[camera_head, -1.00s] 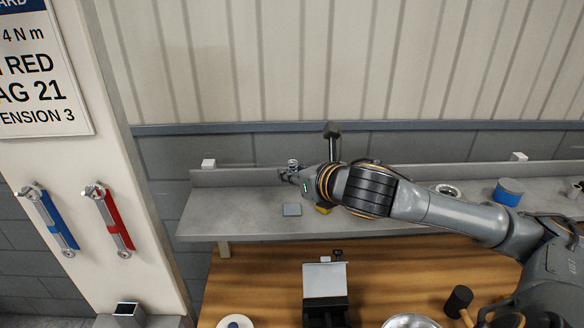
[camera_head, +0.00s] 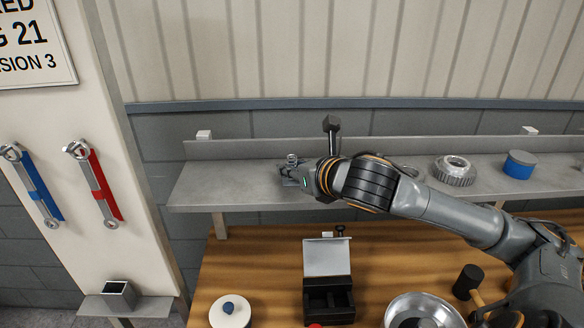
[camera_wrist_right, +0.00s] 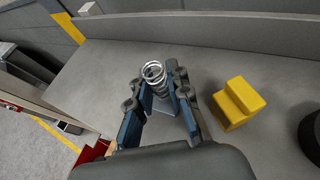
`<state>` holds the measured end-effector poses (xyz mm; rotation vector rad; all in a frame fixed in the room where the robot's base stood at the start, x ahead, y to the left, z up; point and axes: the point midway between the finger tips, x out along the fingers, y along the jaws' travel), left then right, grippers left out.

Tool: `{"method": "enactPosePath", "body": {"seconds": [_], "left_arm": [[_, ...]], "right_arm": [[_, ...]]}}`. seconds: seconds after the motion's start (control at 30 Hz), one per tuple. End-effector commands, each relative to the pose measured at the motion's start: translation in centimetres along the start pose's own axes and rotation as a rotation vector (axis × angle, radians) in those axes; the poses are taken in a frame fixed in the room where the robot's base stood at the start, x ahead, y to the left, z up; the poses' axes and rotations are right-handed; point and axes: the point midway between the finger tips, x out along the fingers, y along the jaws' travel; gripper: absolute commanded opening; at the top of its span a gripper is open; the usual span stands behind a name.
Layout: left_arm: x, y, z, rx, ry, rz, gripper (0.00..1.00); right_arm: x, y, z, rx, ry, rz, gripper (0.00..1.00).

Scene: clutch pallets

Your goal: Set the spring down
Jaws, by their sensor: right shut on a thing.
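The spring (camera_head: 292,158) is a small silver coil standing roughly upright in my right gripper (camera_head: 290,175) over the grey shelf (camera_head: 235,190). In the right wrist view the spring (camera_wrist_right: 154,74) stands between the two fingertips of the right gripper (camera_wrist_right: 157,88), which is shut on it. A small grey square plate (camera_head: 287,183) lies on the shelf under the gripper, mostly covered. I cannot tell whether the spring's lower end touches it. My left gripper is not in view.
A yellow stepped block (camera_wrist_right: 238,103) stands on the shelf close to the right finger in the wrist view. A ring gear (camera_head: 454,171) and a blue tin (camera_head: 517,165) are farther right. The shelf's left end is clear. An open black box (camera_head: 328,290) stands on the wooden bench below.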

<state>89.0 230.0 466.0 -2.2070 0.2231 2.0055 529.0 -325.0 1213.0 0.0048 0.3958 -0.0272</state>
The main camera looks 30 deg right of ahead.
Motion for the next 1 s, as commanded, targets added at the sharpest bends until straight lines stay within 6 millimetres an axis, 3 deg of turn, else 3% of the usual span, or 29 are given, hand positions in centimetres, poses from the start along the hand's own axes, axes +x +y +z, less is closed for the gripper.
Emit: {"method": "enactPosePath", "body": {"seconds": [0.17, 0.6, 0.63, 0.73, 1.0], "left_arm": [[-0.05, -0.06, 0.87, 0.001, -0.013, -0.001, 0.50], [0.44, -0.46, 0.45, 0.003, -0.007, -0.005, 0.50], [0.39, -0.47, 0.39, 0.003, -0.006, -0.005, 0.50], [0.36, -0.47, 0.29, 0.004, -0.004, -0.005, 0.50], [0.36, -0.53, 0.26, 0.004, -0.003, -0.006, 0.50]], "right_arm": [[-0.01, 0.01, 0.02, 0.000, 0.000, 0.000, 0.00], [0.30, 0.02, -0.71, 0.001, 0.000, 0.001, 0.00], [0.28, 0.02, -0.66, 0.001, 0.000, 0.001, 0.22], [0.27, 0.02, -0.63, 0.001, 0.000, 0.001, 0.42], [0.27, 0.01, -0.62, 0.001, 0.000, 0.000, 0.44]]}}
